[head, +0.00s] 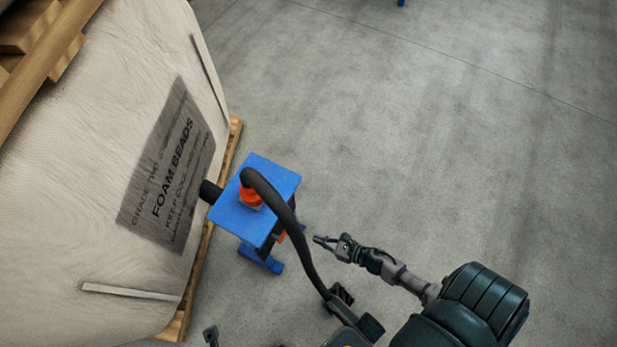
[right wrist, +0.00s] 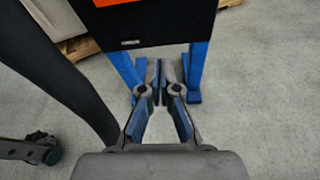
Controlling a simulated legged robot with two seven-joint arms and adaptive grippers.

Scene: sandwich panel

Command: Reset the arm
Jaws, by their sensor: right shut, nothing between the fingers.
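My right gripper (head: 318,239) is at the centre right of the head view, just right of the blue stand (head: 281,186) and a black curved tube (head: 303,247). Its fingers also show in the right wrist view (right wrist: 160,82), with the tips together and nothing held. They appear in front of the stand's blue legs (right wrist: 198,72), below a black panel (right wrist: 150,28). I cannot tell whether the gripper touches the stand. My left gripper is not clearly seen.
A large pale sack (head: 60,200) printed "FOAM BEADS" stands on a wooden pallet (head: 192,285) at the left. An orange item (head: 250,197) is at the stand's top, partly behind the tube. Grey floor (head: 450,150) is clear to the right.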

